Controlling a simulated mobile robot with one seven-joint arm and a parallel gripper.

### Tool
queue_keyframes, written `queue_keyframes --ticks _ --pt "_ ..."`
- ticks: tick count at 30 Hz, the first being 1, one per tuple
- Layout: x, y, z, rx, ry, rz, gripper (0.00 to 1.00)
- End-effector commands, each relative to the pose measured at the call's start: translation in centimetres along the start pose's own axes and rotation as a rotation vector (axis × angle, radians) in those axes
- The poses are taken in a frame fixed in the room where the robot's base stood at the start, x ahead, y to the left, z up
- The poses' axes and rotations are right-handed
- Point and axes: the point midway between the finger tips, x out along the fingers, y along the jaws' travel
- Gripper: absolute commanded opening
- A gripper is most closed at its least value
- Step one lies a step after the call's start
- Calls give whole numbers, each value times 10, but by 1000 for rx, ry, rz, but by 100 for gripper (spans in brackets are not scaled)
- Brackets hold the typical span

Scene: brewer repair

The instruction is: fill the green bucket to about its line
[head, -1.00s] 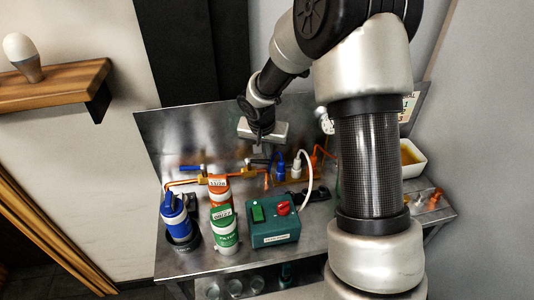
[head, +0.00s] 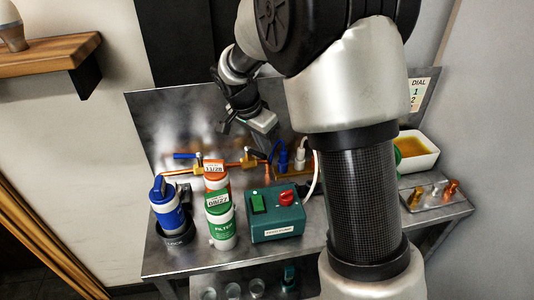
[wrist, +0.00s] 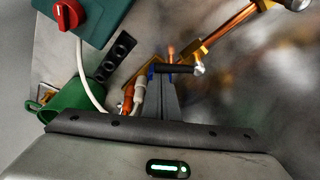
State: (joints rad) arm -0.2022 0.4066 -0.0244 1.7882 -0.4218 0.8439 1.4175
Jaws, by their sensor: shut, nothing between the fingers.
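The green bucket (wrist: 80,98) shows at the left of the wrist view, partly cut off by my gripper's body. Its line and any contents cannot be made out. In the head view my arm hides most of it; a green edge (head: 398,155) shows right of the arm. My gripper (wrist: 165,88) is shut and empty, its fingers close to a dark lever handle (wrist: 176,69) by the copper pipe; whether they touch is unclear. In the head view my gripper's grey body (head: 263,122) hangs above the brass fittings (head: 250,163) at the back of the bench.
A teal box (head: 276,226) with a green switch and red knob stands at the front. Left of it are a green-and-white filter (head: 222,228) and a blue canister (head: 168,207). A white tray of amber liquid (head: 416,152) is at right. Cables run near the fittings.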

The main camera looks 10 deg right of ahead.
Motion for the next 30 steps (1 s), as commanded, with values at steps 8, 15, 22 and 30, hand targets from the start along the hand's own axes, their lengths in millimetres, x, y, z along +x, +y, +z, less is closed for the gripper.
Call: queue_keyframes --ticks 8,15,22,30 --pt "-5 0 15 238 1 88 0" --pt "-9 -2 24 407 1 150 0" --pt "-12 -4 30 446 0 164 0" --pt "-13 -5 32 445 1 164 0"
